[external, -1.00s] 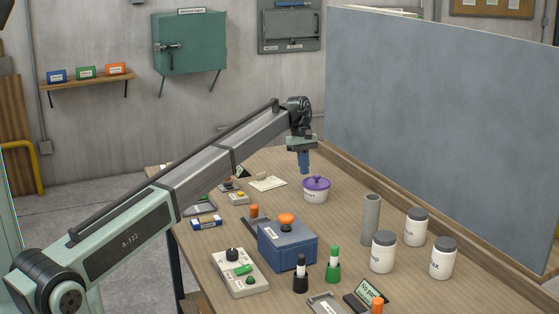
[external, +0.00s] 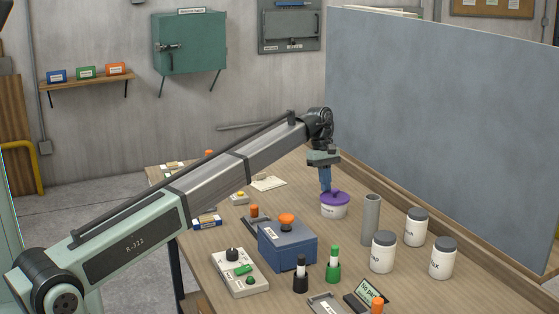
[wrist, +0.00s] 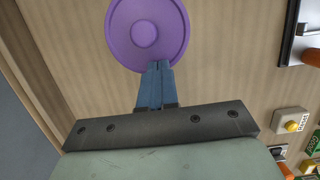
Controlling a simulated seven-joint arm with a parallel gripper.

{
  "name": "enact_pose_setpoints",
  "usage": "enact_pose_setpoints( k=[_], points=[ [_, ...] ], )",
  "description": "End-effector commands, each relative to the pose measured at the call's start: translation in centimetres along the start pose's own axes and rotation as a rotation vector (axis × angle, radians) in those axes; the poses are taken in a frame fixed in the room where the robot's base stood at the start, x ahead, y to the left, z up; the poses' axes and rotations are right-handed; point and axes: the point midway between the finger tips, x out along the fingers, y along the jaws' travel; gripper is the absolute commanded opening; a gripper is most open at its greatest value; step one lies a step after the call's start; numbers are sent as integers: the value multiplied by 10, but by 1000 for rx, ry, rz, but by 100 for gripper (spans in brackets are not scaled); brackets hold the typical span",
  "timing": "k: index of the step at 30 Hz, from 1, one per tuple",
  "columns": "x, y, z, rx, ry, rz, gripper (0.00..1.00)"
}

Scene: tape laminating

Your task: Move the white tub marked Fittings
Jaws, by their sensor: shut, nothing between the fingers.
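A white tub with a purple knobbed lid (external: 334,211) stands upright on the wooden workbench; its label is too small to read surely. In the wrist view its round lid (wrist: 122,28) fills the top middle. In the wrist view the closed fingertips (wrist: 157,64) overlap the near rim of the lid. Whether they touch the tub's wall is hidden.
A grey tube (external: 371,220) stands just right of the tub. A blue box with an orange knob (external: 287,247) sits at front left. A grey panel (external: 440,130) bounds the bench's right side.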

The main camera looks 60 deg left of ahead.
Motion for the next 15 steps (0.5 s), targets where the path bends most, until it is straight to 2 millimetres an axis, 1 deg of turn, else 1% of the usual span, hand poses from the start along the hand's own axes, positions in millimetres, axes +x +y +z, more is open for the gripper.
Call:
enact_pose_setpoints(
  k=[1, 3, 6, 10, 15],
  points=[
    [5, -2, 17, 3, 0, -1, 0],
    [9, -2, 34, 3, 0, -1, 0],
    [13, -1, 52, 2, 0, -1, 0],
    [16, -1, 64, -1, -1, -1, 0],
    [17, 0, 66, -1, -1, -1, 0]
  ],
)
